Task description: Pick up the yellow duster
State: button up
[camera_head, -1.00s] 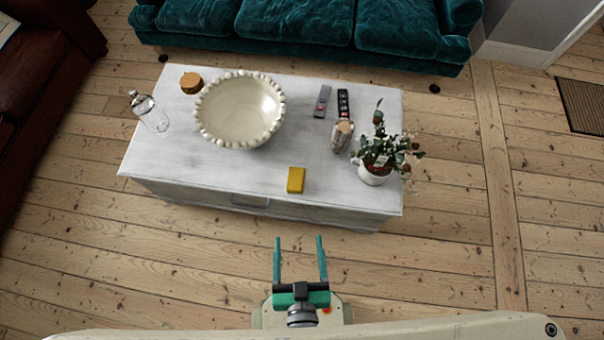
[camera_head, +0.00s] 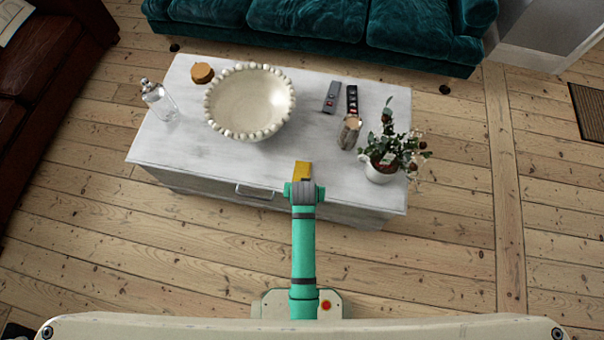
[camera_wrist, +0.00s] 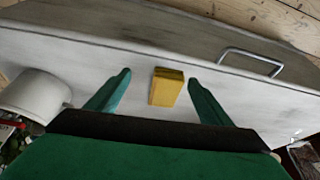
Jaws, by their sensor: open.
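The yellow duster (camera_head: 303,170) is a small yellow block near the front edge of the white table (camera_head: 215,165). My arm partly covers it in the head view. My gripper (camera_wrist: 158,78) is open and empty. In the head view the fingers are hidden under the wrist, which is over the table's front edge.
A cream bowl (camera_head: 250,103) stands left of the duster. A glass bottle (camera_head: 158,101) and wooden item (camera_head: 202,73) are at the left. The table front has a handle (camera_head: 255,192).

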jog(key=w+r, duration=0.1)
jog(key=w, duration=0.1)
jog(key=w+r+g, duration=0.1)
jog(key=w, duration=0.1)
jog(key=w+r+g, duration=0.1)
jog(key=w, duration=0.1)
jog(key=shift+a, duration=0.3)
notch_tip(320, 180, up, 3)
jog(key=w+g, duration=0.2)
send_over(302, 173)
jog(key=shift+m, duration=0.3)
jog(key=f, duration=0.5)
jog(key=shift+s+a, duration=0.1)
jog(key=shift+s, duration=0.1)
jog(key=shift+w+f, duration=0.15)
jog(key=shift+f, duration=1.2)
jog(key=shift+w+f, duration=0.1)
jog(key=shift+f, duration=1.2)
jog(key=c, duration=1.1)
